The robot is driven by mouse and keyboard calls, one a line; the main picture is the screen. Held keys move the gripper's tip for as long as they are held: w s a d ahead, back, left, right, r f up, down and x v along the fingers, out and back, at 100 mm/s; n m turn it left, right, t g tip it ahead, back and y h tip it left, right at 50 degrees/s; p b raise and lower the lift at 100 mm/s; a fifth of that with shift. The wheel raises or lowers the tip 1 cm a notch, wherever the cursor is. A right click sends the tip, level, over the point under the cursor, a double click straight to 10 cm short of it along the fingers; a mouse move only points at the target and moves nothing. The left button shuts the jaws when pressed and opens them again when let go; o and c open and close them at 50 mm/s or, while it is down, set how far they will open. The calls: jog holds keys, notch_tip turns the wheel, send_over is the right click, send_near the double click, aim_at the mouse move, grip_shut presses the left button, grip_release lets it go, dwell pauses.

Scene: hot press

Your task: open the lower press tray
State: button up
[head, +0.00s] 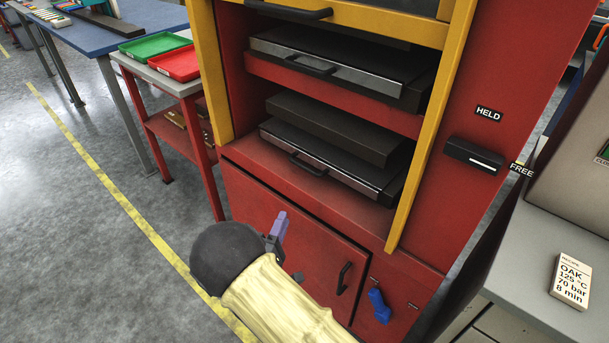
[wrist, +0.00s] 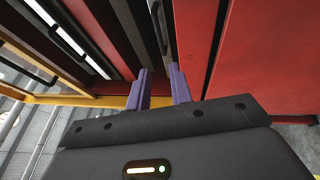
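The lower press tray (head: 335,172) is a dark plate with a steel front edge, sitting inside the lower opening of the red press under a thick dark slab. Its black bar handle (head: 307,165) is on the front edge, left of the middle. In the wrist view the handle (wrist: 159,27) shows beyond my fingers, near the top. My gripper (head: 277,228) has purple fingers and is in front of the press, lower than the tray handle in the picture. The wrist view shows a gap between the fingertips (wrist: 160,76), with nothing between them.
The upper tray (head: 340,76) with its own handle sits above. Yellow posts (head: 430,130) flank the openings. A black lever (head: 472,155) lies between HELD and FREE labels. Below are a red cabinet door (head: 300,245) and a blue handle (head: 379,305). Floor is free at left.

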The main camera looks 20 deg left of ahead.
aim_at(301, 183)
jog(key=w+r, duration=0.1)
jog(key=w, duration=0.4)
jog(key=w+r+b, duration=0.1)
jog(key=w, duration=0.5)
jog(key=w+r+b, duration=0.1)
jog(key=w, duration=0.4)
jog(key=shift+w+a, duration=0.3)
jog(key=shift+w, duration=0.1)
grip_shut()
